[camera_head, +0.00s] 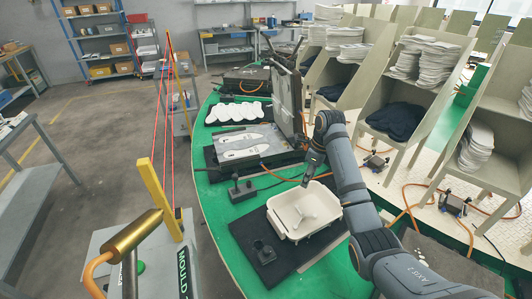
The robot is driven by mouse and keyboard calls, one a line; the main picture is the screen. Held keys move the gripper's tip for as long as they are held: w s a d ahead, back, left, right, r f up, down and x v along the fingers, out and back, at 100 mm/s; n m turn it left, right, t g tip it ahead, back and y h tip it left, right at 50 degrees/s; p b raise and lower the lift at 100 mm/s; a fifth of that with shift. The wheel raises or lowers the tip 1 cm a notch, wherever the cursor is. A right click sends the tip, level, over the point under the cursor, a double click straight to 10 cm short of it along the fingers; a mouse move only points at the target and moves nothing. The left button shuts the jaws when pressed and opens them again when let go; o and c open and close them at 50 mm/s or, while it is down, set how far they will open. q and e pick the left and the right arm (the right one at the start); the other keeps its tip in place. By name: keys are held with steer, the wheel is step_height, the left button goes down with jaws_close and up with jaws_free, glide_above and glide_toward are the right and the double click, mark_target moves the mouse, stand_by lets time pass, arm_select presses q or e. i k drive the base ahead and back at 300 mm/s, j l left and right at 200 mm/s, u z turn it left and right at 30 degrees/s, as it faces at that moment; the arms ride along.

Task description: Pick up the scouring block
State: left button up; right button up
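My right gripper (306,182) points down just behind the far rim of a cream tub (278,226); it is small and dark, and I cannot tell whether its fingers are open or shut. A pale, whitish shape (318,208) lies inside the tub. A small dark block (264,252) sits on the black mat (298,262), left of and nearer than the tub, apart from my gripper. I cannot tell for certain which of these is the scouring block. My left gripper is not in view.
A green-edged table (222,243) carries an open mould (248,145) with pale insoles behind the tub. A dark box with a knob (241,190) stands left of the tub. Racks with insole stacks (424,58) rise at right. A yellow post (160,200) and brass cylinder (133,233) stand at left.

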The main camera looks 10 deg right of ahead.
mark_target(268, 255)
steer(key=k+j, duration=0.5)
steer(key=k+j+z, duration=0.1)
steer(key=k+j, duration=0.45)
steer(key=k, duration=0.2)
